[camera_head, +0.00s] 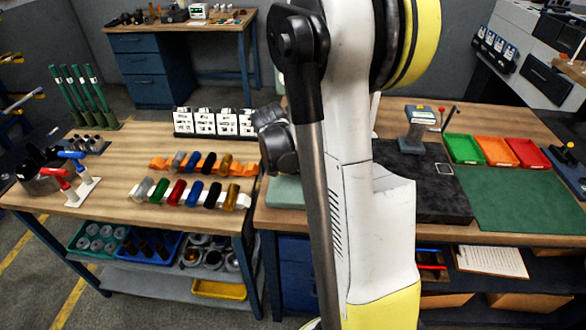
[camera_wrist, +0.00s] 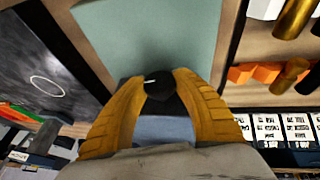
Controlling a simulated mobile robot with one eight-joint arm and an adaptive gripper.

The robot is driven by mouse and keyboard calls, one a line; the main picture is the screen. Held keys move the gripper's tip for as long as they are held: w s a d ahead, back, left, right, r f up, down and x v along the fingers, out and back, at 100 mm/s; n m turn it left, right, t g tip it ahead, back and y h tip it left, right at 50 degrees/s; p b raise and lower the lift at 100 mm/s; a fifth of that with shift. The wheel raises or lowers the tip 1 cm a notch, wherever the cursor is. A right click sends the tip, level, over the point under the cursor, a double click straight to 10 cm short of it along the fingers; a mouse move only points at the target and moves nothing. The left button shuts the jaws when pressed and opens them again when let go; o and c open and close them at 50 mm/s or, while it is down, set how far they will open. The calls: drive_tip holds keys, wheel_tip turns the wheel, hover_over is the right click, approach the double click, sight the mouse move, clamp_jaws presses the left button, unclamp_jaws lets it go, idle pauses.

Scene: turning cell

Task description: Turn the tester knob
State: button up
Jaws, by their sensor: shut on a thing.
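The tester knob (camera_wrist: 158,84) is a round black knob with a short white pointer line on top, in the middle of the wrist view. My gripper (camera_wrist: 163,79) has yellow ribbed fingers, one on each side of the knob, and it is shut on it. A blue-grey surface (camera_wrist: 163,130), apparently the tester's body, shows between the fingers below the knob. In the head view my arm fills the middle, and I cannot make out the knob or the fingertips there.
A pale green mat or block (camera_wrist: 150,35) lies beside the knob; part of it shows in the head view (camera_head: 286,191). A black plate (camera_head: 440,195) lies to the right. Racks of coloured cylinders (camera_head: 190,192) and white boxes with printed faces (camera_head: 205,122) stand to the left.

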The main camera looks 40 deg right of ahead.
drive_tip(key=shift+t+y, duration=0.3)
drive_tip(key=shift+y, duration=0.1)
drive_tip(key=o, duration=1.3)
drive_tip(key=shift+c, duration=0.2)
drive_tip(key=shift+r, duration=0.1)
drive_tip(key=v, duration=1.2)
